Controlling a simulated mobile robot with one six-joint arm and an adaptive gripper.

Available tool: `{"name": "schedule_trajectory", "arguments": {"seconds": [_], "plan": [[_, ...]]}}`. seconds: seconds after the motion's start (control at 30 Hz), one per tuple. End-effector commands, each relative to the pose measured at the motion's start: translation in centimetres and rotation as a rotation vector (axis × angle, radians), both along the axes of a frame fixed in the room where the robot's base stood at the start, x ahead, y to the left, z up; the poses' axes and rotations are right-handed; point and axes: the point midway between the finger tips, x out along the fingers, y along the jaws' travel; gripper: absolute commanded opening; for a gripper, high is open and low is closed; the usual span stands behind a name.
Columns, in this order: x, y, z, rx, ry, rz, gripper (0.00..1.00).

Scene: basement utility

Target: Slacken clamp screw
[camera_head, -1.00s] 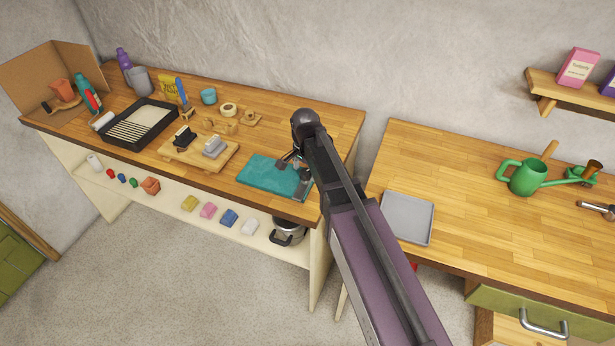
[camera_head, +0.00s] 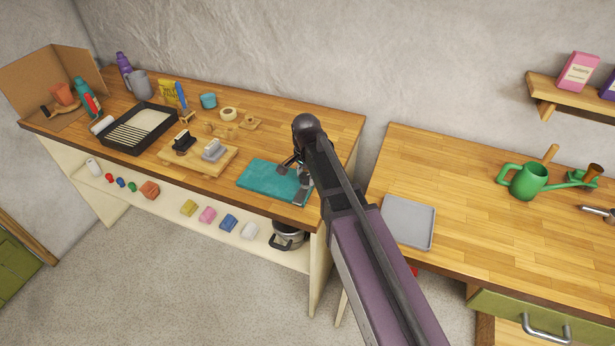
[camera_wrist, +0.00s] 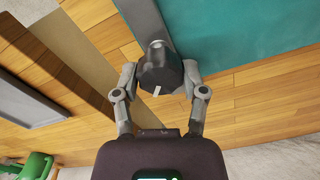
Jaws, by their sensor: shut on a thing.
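In the wrist view, a dark round knob (camera_wrist: 158,70) with a white mark on its face sits between my fingers; I take it for the clamp screw's head. A grey metal bar (camera_wrist: 146,20) runs from it toward the top edge, beside a teal mat. My gripper (camera_wrist: 160,82) is shut on the knob, one finger on each side. In the head view my gripper (camera_head: 293,178) is low over the right end of the teal mat (camera_head: 262,178), near the bench's front edge. My arm hides much of the clamp there.
A black tray (camera_head: 140,124) lies farther left. Across a gap to the right, a second bench holds a grey tray (camera_head: 408,222) and a green watering can (camera_head: 528,181). A pot (camera_head: 288,237) sits on the shelf below.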

Motion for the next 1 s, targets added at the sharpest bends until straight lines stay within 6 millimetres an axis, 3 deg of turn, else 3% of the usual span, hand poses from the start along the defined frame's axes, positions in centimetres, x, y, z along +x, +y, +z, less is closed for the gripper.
{"name": "schedule_trajectory", "arguments": {"seconds": [1.0], "plan": [[-0.6, 0.17, -0.05, -0.003, 0.011, 0.094, 0.07]]}}
